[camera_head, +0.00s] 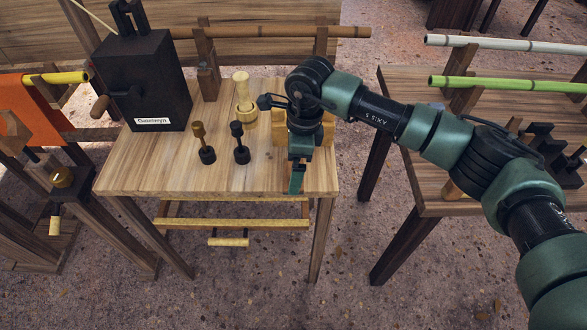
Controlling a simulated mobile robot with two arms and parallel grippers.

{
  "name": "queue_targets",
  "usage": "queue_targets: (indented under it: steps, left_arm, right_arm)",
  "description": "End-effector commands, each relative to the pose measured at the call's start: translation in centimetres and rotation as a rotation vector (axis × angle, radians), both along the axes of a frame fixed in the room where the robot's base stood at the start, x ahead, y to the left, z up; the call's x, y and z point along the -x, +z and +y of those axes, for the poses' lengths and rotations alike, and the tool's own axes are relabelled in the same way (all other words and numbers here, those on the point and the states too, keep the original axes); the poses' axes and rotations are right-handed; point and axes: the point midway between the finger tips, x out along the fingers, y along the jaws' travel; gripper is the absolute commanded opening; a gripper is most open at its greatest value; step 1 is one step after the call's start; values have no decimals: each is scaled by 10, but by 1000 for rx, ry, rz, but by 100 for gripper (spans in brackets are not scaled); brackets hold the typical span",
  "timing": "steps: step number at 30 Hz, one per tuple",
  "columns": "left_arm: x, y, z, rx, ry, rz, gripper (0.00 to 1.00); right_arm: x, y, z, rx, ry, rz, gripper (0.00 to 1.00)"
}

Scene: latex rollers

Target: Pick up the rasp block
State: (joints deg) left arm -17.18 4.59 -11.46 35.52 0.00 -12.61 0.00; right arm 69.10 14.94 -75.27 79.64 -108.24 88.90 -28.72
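I cannot tell for sure which thing is the rasp block. A yellow wooden block-like piece (279,136) stands at the right side of the middle wooden table (130,178), mostly hidden behind my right gripper and wrist. My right gripper (297,180) points down in front of this piece, over the front right part of the table. Its green fingertips overlap in this view, so I cannot see a gap or anything between them. Whether it touches the piece is unclear. My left gripper is not in view.
Two dark-based stamps (207,155) (241,154) and a pale wooden pestle-like piece (244,100) stand left of my gripper. A black labelled box (150,85) with a crank is at back left. The right table (425,150) holds dark blocks (540,140) and rollers.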

Motion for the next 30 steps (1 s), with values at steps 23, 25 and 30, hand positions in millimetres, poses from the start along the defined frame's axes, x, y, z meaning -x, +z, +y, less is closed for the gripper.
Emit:
queue_targets:
  steps: [23,25,30]
  left_arm:
    - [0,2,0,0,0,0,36]
    - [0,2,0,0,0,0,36]
    - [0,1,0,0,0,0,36]
  right_arm:
    - [0,-13,3,-4,1,-2,24]
    - [-1,-13,3,-4,1,-2,24]
    - [-1,-5,3,-5,1,-3,24]
